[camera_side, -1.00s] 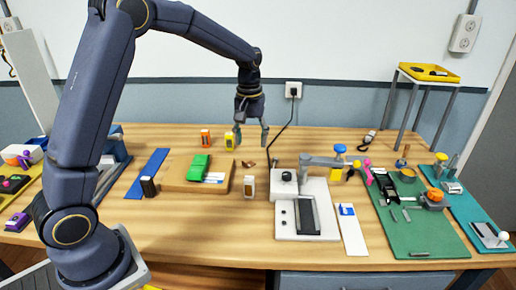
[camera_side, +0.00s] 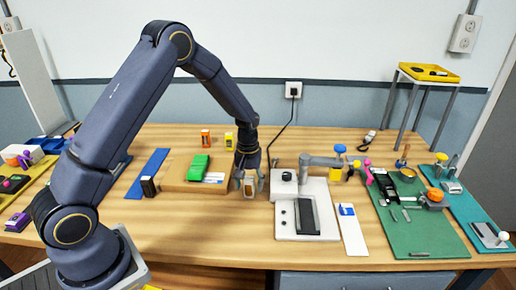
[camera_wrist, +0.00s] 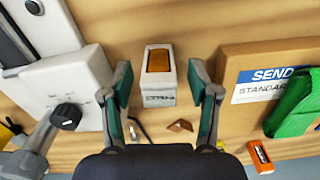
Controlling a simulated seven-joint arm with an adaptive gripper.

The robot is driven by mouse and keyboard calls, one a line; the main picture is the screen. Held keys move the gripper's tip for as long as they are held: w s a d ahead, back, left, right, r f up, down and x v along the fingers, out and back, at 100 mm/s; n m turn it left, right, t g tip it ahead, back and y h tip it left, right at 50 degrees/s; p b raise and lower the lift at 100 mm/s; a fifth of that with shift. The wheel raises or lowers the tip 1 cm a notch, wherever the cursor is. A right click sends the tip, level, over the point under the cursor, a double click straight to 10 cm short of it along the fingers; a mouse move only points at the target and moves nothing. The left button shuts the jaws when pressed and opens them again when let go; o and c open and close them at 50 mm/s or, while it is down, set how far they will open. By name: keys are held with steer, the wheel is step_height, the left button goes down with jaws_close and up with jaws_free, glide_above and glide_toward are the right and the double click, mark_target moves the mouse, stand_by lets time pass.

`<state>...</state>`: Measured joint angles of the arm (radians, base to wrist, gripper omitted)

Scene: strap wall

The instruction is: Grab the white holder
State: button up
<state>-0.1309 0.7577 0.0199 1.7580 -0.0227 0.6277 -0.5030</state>
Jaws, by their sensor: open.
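The white holder (camera_wrist: 158,92) is a small white block with an orange-brown top and dark lettering on its side. It stands on the wooden table, and in the side view (camera_side: 249,187) it is partly covered by my gripper. My gripper (camera_wrist: 158,88) is open, with one finger on each side of the holder. In the wrist view a gap shows between each finger and the holder. In the side view my gripper (camera_side: 249,184) points down around the holder. Whether the fingers touch it from behind is hidden.
A cardboard box (camera_side: 180,176) with a green item (camera_side: 199,168) lies close on the left. A white-based device (camera_side: 286,222) stands close on the right. Orange (camera_side: 205,138) and yellow (camera_side: 229,141) small blocks stand behind. A brown piece (camera_wrist: 180,125) lies near the right finger.

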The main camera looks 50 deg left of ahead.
steer(key=shift+f, duration=0.8)
jaws_close()
